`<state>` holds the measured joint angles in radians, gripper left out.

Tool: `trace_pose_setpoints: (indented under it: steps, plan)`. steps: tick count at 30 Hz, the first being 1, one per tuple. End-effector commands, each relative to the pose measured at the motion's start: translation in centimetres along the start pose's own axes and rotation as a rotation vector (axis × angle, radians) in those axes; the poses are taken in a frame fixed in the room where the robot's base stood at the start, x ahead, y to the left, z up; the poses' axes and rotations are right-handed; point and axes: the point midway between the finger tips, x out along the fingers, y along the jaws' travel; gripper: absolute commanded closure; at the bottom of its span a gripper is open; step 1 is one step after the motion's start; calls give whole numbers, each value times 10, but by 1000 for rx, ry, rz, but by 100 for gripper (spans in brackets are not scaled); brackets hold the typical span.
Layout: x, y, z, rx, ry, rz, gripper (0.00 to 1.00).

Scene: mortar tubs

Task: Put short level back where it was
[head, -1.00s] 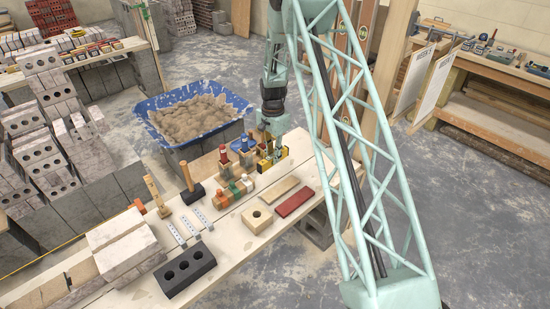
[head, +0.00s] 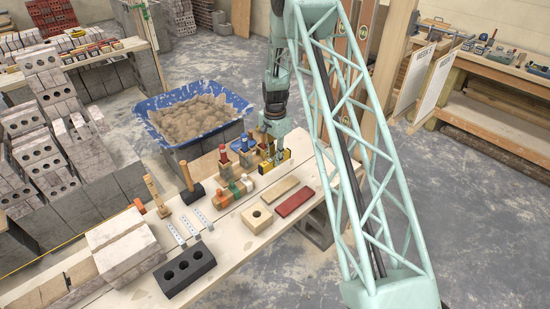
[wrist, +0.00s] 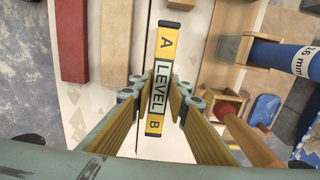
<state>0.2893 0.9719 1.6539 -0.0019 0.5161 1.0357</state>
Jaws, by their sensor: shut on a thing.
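The short level is yellow with black ends, marked A, LEVEL and B in the wrist view (wrist: 164,45). It also shows as a yellow piece in the head view (head: 273,161), at the right of the row of small tools on the bench. My gripper (wrist: 158,100) is shut across the level's middle, with a finger on each side. In the head view my gripper (head: 273,145) hangs over the bench's far part. Whether the level touches the bench or hangs just above it I cannot tell.
Wooden holders with red-handled (head: 224,156) and blue tools (head: 246,142) stand left of the level. A red bar (head: 295,202), a tan bar (head: 279,191) and a holed block (head: 257,218) lie nearer. A blue mortar tub (head: 197,111) stands behind the bench.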

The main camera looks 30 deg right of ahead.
Motion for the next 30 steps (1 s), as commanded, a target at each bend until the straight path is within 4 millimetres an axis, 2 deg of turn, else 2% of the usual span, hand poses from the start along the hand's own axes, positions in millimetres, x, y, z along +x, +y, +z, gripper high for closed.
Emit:
trace_pose_setpoints:
  steps: [18, 30]
  plan:
    - [38, 0, 0, 0, 0, 0, 97]
    - [48, 0, 0, 0, 0, -1, 97]
